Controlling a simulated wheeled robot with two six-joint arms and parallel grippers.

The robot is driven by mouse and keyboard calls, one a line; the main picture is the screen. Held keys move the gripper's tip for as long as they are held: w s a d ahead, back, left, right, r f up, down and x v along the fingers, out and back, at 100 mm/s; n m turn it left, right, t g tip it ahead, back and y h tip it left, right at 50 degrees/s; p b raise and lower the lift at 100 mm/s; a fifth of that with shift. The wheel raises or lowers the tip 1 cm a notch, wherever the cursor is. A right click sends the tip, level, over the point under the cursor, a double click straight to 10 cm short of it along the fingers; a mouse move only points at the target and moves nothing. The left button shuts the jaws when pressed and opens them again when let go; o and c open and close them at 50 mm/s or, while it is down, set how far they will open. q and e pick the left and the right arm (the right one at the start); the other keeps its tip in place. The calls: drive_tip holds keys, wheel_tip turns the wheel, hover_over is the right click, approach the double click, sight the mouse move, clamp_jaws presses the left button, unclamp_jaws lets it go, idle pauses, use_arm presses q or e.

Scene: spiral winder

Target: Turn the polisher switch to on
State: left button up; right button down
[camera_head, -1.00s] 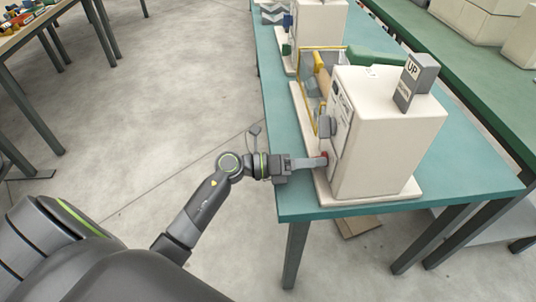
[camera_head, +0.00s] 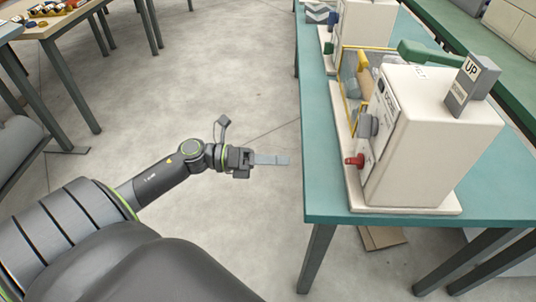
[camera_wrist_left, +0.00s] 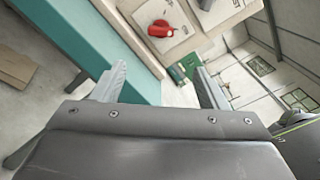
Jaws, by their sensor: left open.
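The polisher (camera_head: 437,135) is a white box-shaped machine on a white base at the near end of the teal table. Its red switch knob (camera_head: 354,161) sticks out low on the left-facing panel. In the left wrist view the red switch (camera_wrist_left: 160,29) shows ahead, above the space between the fingers, on a pale plate with small markings too blurred to read. My left gripper (camera_head: 272,159) is left of the table edge, over the floor, apart from the switch. It is open and empty; both fingers (camera_wrist_left: 165,88) show spread in the wrist view. My right gripper is not seen.
The teal table (camera_head: 328,203) carries the polisher near its front edge. A grey block marked "UP" (camera_head: 472,85) stands on top of the polisher. A yellow-framed guard (camera_head: 352,85) and another machine (camera_head: 363,22) are behind. Open floor lies left of the table.

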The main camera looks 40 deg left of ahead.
use_arm(q)
drive_tip(key=shift+v, duration=0.9)
